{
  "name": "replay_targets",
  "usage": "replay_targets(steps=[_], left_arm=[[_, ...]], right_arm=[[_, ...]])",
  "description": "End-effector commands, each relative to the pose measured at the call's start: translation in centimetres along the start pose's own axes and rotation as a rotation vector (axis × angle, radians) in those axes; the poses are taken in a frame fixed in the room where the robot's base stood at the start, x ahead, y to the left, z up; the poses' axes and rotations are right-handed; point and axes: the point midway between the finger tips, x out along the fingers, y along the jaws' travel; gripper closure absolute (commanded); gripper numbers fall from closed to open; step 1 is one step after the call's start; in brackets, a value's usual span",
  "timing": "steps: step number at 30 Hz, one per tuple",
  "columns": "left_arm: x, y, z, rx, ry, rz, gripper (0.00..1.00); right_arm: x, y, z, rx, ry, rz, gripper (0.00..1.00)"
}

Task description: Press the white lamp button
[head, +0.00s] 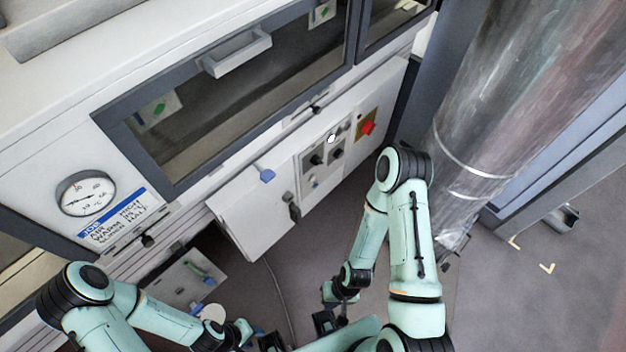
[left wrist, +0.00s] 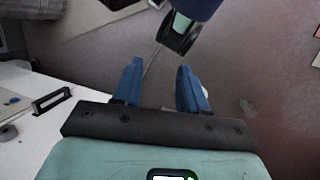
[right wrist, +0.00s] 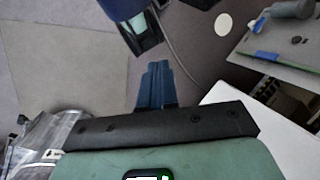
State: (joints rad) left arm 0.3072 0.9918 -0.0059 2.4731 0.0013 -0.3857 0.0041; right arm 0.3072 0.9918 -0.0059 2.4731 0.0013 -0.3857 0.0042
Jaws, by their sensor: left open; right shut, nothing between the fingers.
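The white lamp button (head: 331,138) is a small round white cap on the grey control panel (head: 323,153), on the front of the white cabinet, above two dark knobs. Both my grippers are low in the head view, well apart from the panel. My left gripper (head: 264,340) is partly cut off at the bottom edge; the left wrist view shows its blue fingers (left wrist: 158,82) spread with nothing between them. My right gripper (head: 328,322) is below the panel, partly hidden; its fingers (right wrist: 155,82) are together and empty in the right wrist view. Neither wrist view shows the button.
A red switch (head: 368,128) on a yellow plate is right of the button. A key-like dark handle (head: 293,208) and blue tab (head: 265,175) are on the panel's left. A large metal duct (head: 530,90) stands at the right. A dial gauge (head: 86,193) is at the left.

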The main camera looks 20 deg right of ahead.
Motion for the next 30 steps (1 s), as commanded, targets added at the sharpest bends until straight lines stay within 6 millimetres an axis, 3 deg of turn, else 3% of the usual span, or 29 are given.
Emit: replay_targets(steps=[21,26,30], left_arm=[[0.6,-0.3,-0.1,-0.002,0.005,-0.001,0.57],[3.1,-1.4,-1.0,-0.007,0.039,-0.002,0.57],[6.1,-2.6,-2.9,-0.012,0.098,-0.003,0.57]], right_arm=[[0.7,0.7,-0.5,-0.006,0.02,0.015,1.0],[3.1,3.5,-3.8,-0.044,0.138,0.089,1.0],[4.9,6.8,-9.7,-0.116,0.336,0.196,1.0]])
